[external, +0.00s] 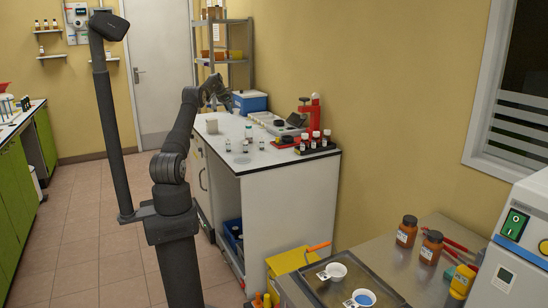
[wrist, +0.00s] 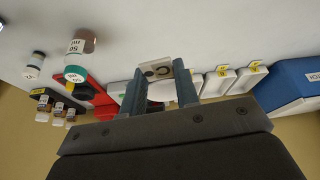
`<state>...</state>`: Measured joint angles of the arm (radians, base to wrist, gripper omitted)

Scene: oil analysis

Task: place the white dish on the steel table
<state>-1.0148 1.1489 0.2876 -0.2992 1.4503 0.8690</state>
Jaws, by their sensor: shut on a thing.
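My gripper (external: 220,95) is over the far part of the white-topped bench (external: 265,163). In the wrist view my gripper (wrist: 160,72) has its fingers shut on a small pale tab (wrist: 157,69) with dark marks. A white dish (external: 336,270) with a similar marked tab sits in a dark tray on the steel table (external: 385,258) at the lower right. Another white dish (external: 363,298) with blue contents sits beside it, partly cut by the frame edge.
Brown jars (external: 407,231) and a white instrument (external: 520,240) are on the steel table. Bare steel shows between tray and jars.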

